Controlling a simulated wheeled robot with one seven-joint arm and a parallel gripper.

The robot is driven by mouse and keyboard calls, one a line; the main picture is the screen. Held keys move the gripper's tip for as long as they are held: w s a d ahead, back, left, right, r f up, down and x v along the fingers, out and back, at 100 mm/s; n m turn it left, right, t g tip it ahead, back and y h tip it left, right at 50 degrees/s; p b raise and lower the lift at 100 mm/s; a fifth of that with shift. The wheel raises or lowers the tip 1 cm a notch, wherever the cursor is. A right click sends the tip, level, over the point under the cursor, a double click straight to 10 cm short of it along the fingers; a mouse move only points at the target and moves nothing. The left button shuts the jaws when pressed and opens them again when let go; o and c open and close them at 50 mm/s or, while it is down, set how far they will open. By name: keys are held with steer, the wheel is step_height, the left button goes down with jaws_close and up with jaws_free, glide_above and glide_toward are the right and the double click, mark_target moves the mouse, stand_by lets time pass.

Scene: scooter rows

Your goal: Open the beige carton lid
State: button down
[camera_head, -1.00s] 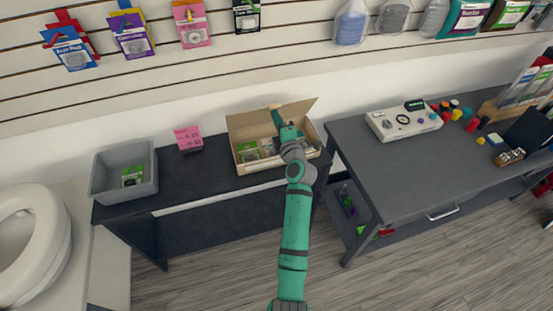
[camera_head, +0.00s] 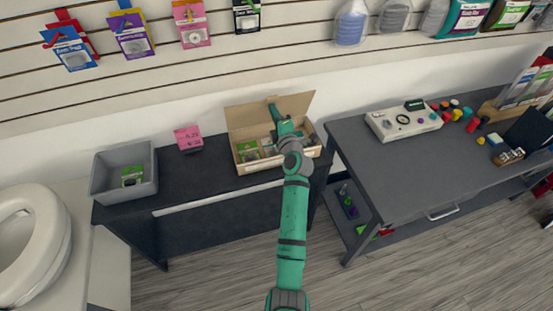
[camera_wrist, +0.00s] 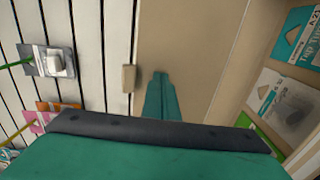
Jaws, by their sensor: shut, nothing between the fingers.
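The beige carton (camera_head: 262,166) stands on the dark bench with several packets inside. Its lid (camera_head: 245,115) is raised and leans back toward the wall, with the inside of the carton showing. My gripper (camera_head: 272,103) is at the lid's inner face, a little right of its middle, with my arm reaching over the carton's front. In the wrist view my gripper's green fingers (camera_wrist: 160,95) are together and empty, in front of the lid's beige panel (camera_wrist: 185,45). A small beige tab (camera_wrist: 129,78) shows at the lid's edge. Whether the fingers touch the lid is unclear.
A grey bin (camera_head: 113,196) with a green packet stands left on the bench (camera_head: 195,185). A pink card (camera_head: 188,138) stands between bin and carton. A grey table (camera_head: 400,170) is close on the right. The slatted wall (camera_head: 200,75) is behind.

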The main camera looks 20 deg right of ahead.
steer(key=shift+w, duration=1.15)
steer(key=shift+w+a, duration=0.1)
steer(key=shift+w, duration=1.9)
steer(key=s, duration=1.4)
steer(key=shift+d, duration=0.25)
